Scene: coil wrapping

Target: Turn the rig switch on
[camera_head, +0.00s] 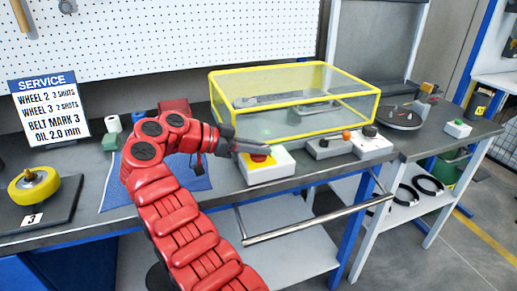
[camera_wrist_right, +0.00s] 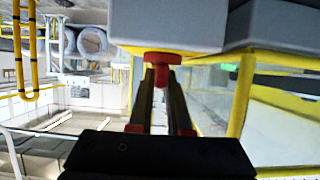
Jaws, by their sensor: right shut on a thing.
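A white box with a yellow top (camera_head: 265,176) stands at the bench's front edge, before the yellow-framed clear cover. A red knob (camera_wrist_right: 160,60) sits on its yellow face; in the head view it is mostly hidden under my gripper. My right gripper (camera_head: 252,149) reaches over this box and is shut on the red knob; its two fingers (camera_wrist_right: 161,84) lie either side of the knob in the wrist view. Right of it are a grey box with an orange-red knob (camera_head: 346,135) and a white box with a dark knob (camera_head: 370,131). My left gripper is out of view.
The yellow-framed clear cover (camera_head: 322,65) encloses part of the rig behind the boxes. A round dark plate (camera_head: 402,117) and a white box with a green button (camera_head: 458,128) lie to the right. A metal rail (camera_head: 310,222) runs along the bench front. A yellow wheel (camera_head: 34,186) is at left.

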